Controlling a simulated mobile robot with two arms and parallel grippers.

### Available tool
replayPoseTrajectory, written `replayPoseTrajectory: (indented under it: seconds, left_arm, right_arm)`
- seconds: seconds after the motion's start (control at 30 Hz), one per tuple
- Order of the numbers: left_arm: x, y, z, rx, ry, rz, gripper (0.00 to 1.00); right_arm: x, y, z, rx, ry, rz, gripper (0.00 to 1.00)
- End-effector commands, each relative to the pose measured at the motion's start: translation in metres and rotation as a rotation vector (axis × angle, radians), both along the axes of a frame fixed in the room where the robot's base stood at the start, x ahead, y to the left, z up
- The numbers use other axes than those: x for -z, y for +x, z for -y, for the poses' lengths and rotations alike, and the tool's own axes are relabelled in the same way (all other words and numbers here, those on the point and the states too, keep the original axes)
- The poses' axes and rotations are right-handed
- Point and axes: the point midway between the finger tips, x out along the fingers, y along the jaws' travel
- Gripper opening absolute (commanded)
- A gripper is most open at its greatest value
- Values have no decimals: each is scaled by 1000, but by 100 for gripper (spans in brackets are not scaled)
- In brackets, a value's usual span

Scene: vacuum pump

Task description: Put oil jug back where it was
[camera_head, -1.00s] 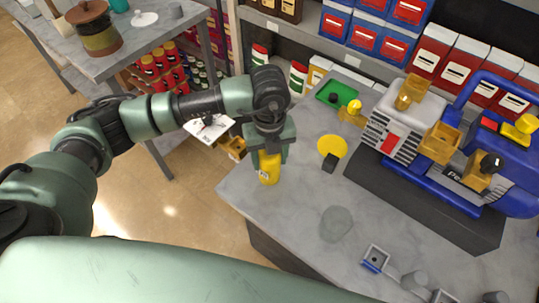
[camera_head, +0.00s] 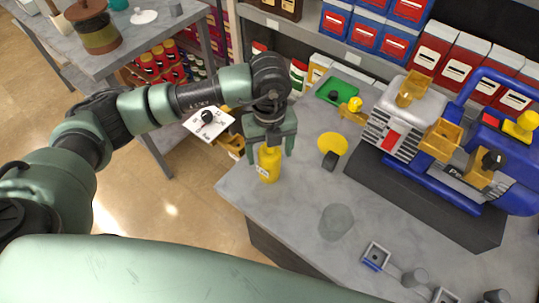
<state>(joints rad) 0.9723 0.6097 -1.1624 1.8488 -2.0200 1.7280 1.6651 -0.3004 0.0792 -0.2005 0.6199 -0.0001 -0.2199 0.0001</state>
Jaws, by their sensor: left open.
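The yellow oil jug (camera_head: 269,166) stands upright on the grey table at its left corner. My left gripper (camera_head: 269,150) is open, with its two fingers apart on either side of the top of the jug. It points down from above, and the jug's lower body shows below the fingers. The vacuum pump (camera_head: 430,140), blue and grey with yellow fittings, stands on a dark base at the right. My right gripper is not in view.
A yellow disc (camera_head: 332,145) with a dark block, a green tray (camera_head: 338,92) and a grey translucent cup (camera_head: 336,222) are on the table (camera_head: 290,215). Small square and round parts lie near the front right. Shelves of boxes stand behind.

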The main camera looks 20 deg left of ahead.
Motion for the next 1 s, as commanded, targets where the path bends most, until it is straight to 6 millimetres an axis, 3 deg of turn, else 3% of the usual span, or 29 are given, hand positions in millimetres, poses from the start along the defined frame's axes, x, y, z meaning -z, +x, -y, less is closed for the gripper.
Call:
replayPoseTrajectory:
  seconds: [0.3,0.5,1.0]
  left_arm:
    - [-66,2,0,1,-2,7,75]
    - [-93,1,0,1,-1,3,75]
    - [-100,0,-1,0,1,-1,75]
  right_arm:
    - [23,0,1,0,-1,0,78]
    - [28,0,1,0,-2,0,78]
    - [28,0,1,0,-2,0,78]
